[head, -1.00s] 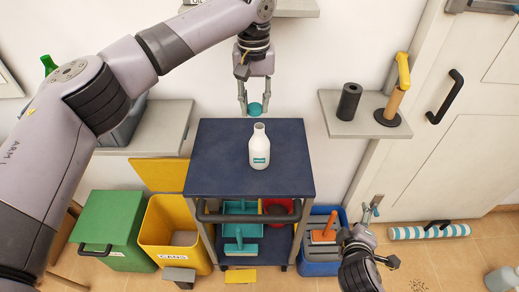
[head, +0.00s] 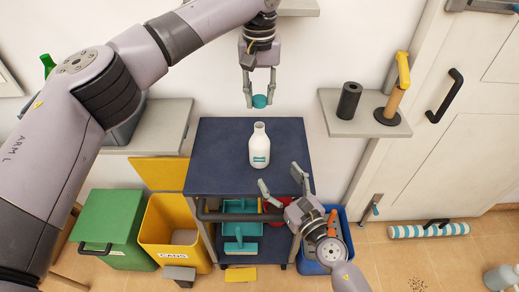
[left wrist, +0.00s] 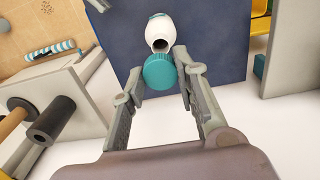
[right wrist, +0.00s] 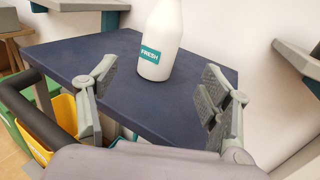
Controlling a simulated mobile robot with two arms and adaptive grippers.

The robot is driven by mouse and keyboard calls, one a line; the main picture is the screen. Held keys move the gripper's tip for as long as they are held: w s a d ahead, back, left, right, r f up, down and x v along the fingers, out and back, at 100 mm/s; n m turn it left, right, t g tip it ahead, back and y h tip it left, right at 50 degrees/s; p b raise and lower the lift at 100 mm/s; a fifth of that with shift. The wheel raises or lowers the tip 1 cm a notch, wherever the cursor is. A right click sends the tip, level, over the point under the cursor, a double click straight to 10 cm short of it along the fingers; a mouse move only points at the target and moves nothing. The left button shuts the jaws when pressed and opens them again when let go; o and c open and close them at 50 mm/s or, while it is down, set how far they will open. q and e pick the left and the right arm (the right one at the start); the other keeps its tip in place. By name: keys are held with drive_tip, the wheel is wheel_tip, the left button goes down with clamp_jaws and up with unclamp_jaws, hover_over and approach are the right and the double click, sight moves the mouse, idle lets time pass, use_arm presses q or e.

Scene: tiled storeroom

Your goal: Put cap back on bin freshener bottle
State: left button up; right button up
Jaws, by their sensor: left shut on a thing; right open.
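The white bottle (head: 260,146) with a teal label stands upright and uncapped on the dark blue cart top (head: 215,165). In the left wrist view its open mouth (left wrist: 160,45) shows just beyond the cap. My left gripper (head: 260,97) is shut on the teal cap (head: 260,101), held above and behind the bottle, apart from it. The cap also shows between the fingers in the left wrist view (left wrist: 160,72). My right gripper (head: 280,176) is open and empty at the cart's front right edge. In the right wrist view the bottle (right wrist: 161,42) stands ahead, beyond the open fingers.
A wall shelf (head: 362,128) at right holds a dark roll (head: 348,101) and a yellow-handled tool. Green (head: 110,225) and yellow (head: 165,235) bins stand left of the cart, a blue bin (head: 312,265) right. The cart top around the bottle is clear.

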sight(264, 156)
drive_tip(key=x, duration=1.2)
drive_tip(key=shift+d, duration=0.1)
drive_tip(key=shift+c, duration=0.2)
clamp_jaws()
idle(0.8)
